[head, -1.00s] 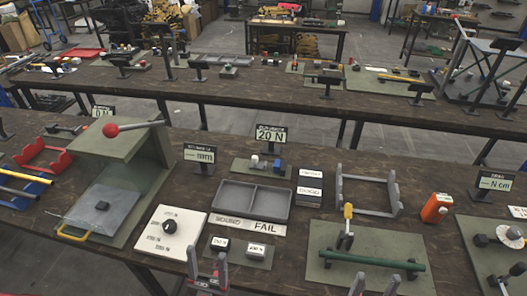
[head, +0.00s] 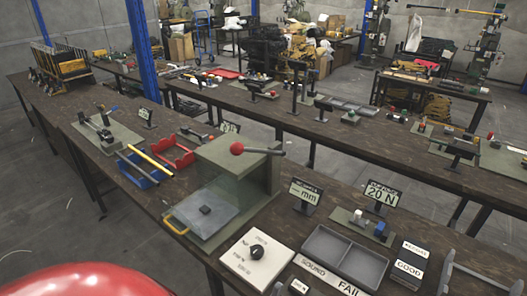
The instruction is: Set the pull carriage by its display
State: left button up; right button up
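A display reading 20 N (head: 382,195) stands on the near bench, right of the middle. In front of it a small green plate (head: 349,227) carries a blue block and a white-topped piece (head: 381,229). This looks like the pull rig, but its carriage is too small to tell its position. Another display marked mm (head: 305,193) stands just left of it. Neither of my grippers is in view.
A green press frame with a red-knobbed lever (head: 237,149), a white dial panel (head: 257,258) and a grey two-part tray (head: 343,258) stand on the near bench. A GOOD label box (head: 408,264) is at right. A glossy red curved shape fills the lower left.

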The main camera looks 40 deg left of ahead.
aim_at(205, 139)
jog(key=u, duration=1.55)
jog(key=i+j, duration=0.6)
jog(key=j, duration=0.15)
jog(key=i+j, duration=0.6)
jog(key=j, duration=0.2)
jog(key=i+j, duration=0.55)
jog(key=j, duration=0.2)
